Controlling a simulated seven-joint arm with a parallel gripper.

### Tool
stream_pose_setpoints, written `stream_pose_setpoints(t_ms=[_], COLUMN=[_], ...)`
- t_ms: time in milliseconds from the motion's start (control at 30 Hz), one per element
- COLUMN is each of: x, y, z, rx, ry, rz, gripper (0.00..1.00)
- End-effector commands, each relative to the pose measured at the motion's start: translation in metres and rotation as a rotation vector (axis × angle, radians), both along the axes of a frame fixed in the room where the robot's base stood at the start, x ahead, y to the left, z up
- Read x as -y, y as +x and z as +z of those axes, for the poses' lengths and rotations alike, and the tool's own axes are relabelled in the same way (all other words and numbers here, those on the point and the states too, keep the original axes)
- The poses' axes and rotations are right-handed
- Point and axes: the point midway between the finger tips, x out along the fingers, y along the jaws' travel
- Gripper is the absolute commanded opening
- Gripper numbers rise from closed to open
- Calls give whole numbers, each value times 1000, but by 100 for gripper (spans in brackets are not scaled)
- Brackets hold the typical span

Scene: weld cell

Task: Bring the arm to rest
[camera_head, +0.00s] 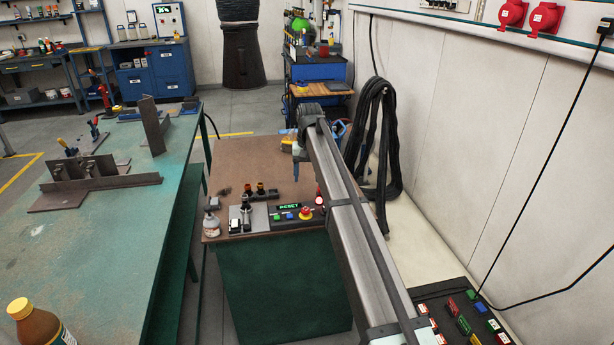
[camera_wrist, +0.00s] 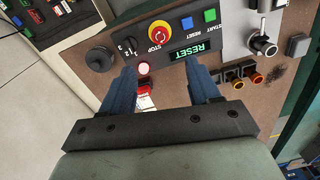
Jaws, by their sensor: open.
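My gripper (camera_wrist: 162,92) is open and empty in the wrist view, its two blue fingers apart above the brown table top (camera_wrist: 180,95). The control panel (camera_wrist: 228,42) lies beyond the fingertips, with a red stop button (camera_wrist: 160,33) on a yellow base and a lit display reading RESET (camera_wrist: 188,50). In the head view my gripper (camera_head: 302,170) shows small above the brown bench, partly hidden behind my arm. The same panel (camera_head: 285,222) sits at that bench's front edge.
A green welding table (camera_head: 90,240) with metal fixtures (camera_head: 95,180) stands at left. A bottle with a yellow cap (camera_head: 40,322) is near its front. Black cables (camera_head: 375,140) hang on the right wall.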

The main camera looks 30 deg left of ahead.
Motion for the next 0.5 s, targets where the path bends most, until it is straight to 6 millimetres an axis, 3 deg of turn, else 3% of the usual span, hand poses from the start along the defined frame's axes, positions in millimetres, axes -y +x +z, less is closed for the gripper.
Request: stream_pose_setpoints(t_ms=[367,500], x=[0,-9], y=[0,9], z=[0,0], rx=[2,46], ry=[1,44], rz=[11,41], gripper=[61,61])
